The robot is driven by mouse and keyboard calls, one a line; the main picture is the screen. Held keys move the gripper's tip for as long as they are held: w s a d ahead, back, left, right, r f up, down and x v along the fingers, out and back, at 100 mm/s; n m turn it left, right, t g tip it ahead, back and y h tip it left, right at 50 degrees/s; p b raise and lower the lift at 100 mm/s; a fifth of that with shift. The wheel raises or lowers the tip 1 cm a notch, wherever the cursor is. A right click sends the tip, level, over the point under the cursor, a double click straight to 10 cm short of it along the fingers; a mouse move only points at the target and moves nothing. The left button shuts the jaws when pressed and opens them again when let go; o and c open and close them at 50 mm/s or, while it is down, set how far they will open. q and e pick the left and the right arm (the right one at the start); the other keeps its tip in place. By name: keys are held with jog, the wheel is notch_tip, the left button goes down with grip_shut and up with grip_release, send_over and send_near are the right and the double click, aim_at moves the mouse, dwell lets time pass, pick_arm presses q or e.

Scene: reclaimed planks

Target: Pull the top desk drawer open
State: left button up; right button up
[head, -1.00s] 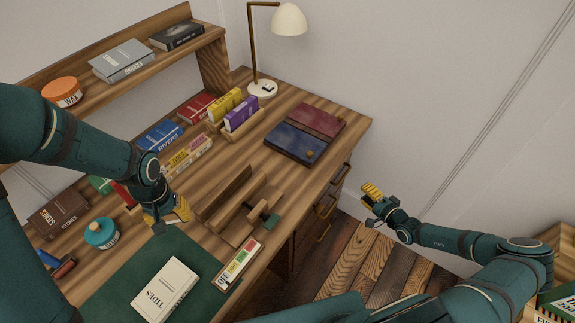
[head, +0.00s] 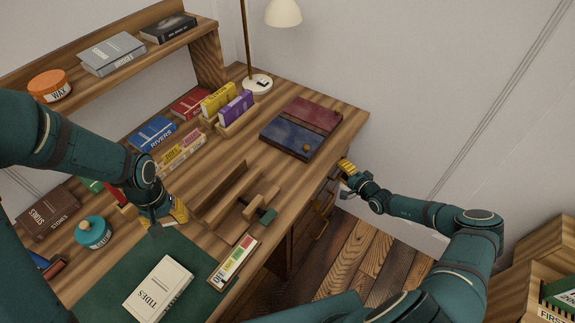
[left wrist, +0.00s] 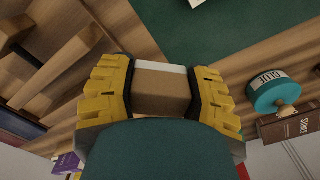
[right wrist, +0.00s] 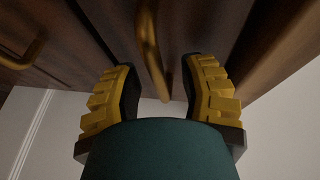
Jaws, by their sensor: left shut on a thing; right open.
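The desk's drawers are in its front below the top, with brass-coloured handles. The top drawer looks shut in the head view, and my right gripper (head: 347,170) hides its handle there. In the right wrist view a curved handle (right wrist: 150,50) reaches between my open right fingers (right wrist: 165,95); I cannot tell whether they touch it. My left gripper (head: 172,212) is over the desk top near the green mat, shut on a tan block with a white edge (left wrist: 162,88).
A wooden crate (head: 530,285) stands at far right. The floor before the drawers is clear.

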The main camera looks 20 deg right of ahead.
grip_shut()
jog(key=shift+s, duration=0.1)
